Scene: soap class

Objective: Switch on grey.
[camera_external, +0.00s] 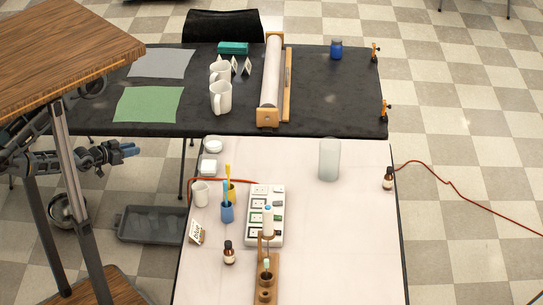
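A white panel (279,237) with several rows of small sockets or switches lies on the white table. A dark green mark shows on it; the other marks and the switch positions are too small to tell. A wooden stand holding a white bottle hides part of its middle and front. A grey sheet (161,63) lies flat on the black table at the back left, behind a green sheet (148,104). My gripper (130,149), with blue fingertips, is at the left, well away from the panel and left of the white table. I see nothing held; its finger gap is unclear.
A frosted cylinder (329,160) stands behind right. An orange cord (450,184) runs right. The white table's right front is clear.

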